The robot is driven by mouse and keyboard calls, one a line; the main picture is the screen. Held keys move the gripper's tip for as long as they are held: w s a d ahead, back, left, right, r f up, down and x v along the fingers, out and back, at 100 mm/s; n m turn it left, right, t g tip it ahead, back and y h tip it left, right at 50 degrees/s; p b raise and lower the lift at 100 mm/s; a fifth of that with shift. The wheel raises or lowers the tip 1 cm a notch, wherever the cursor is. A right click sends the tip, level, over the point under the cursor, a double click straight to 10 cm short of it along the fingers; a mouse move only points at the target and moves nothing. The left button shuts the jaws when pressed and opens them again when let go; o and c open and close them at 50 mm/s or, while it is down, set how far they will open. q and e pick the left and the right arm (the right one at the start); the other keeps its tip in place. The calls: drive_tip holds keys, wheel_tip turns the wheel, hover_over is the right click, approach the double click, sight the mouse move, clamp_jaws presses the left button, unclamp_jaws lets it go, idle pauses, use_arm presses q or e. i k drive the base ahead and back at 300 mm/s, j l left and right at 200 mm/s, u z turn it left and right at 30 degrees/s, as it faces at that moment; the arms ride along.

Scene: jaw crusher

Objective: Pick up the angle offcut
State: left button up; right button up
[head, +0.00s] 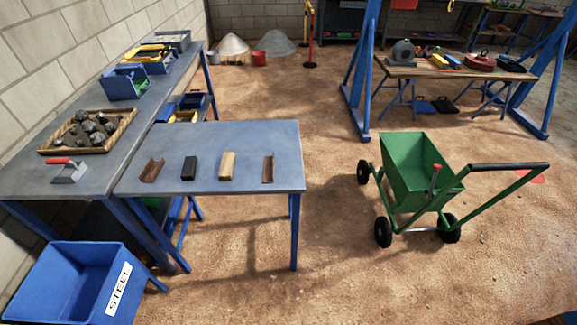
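Neither of my grippers shows in the head view. Four small pieces stand apart in a row on a grey table (245,140) with blue legs. At the right end is a narrow rusty-brown piece (268,168) with an upright side, which looks like the angle offcut. At the left end is a wider rusty-brown piece (152,170) that looks like a channel. Between them are a black block (189,168) and a pale wooden block (227,166). Nothing covers any of them.
A blue bin (75,280) labelled STEEL stands at the lower left. A longer bench (100,182) along the wall holds a trowel (68,172) and a wooden tray of stones (58,149). A green cart (418,170) stands to the right. The floor between table and cart is clear.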

sight(269, 161)
drive_tip(key=u, duration=1.65)
drive_tip(key=k+u, duration=0.75)
drive_tip(key=k+j, duration=0.1)
drive_tip(key=k, duration=0.25)
